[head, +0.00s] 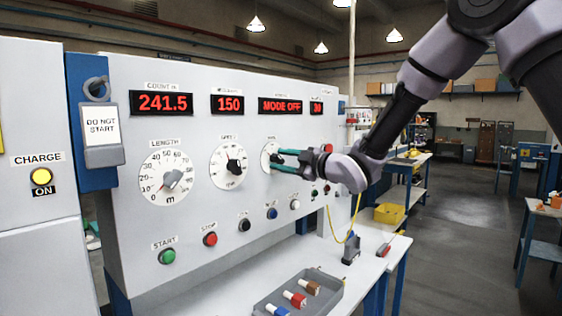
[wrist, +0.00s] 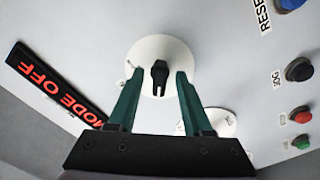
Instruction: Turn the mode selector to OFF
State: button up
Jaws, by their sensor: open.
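The mode selector is a black knob on a round white dial. In the wrist view the knob (wrist: 159,73) sits on the dial (wrist: 146,52), between and just beyond my gripper's fingertips. In the head view the dial (head: 267,157) is partly hidden behind my gripper (head: 277,160). My gripper's green fingers are open, one on each side of the knob in the wrist view (wrist: 157,78), with gaps visible beside it. The display above reads MODE OFF in the head view (head: 280,106) and also shows in the wrist view (wrist: 55,85).
A LENGTH dial (head: 167,178) and another dial (head: 229,165) are to the left. Below are a green START button (head: 167,257), a red STOP button (head: 210,239) and more buttons. A grey tray (head: 312,291) with small coloured parts lies on the bench below.

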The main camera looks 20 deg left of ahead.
jog(key=v, duration=0.6)
jog(key=shift+s+d, duration=0.2)
jog(key=shift+d, duration=0.1)
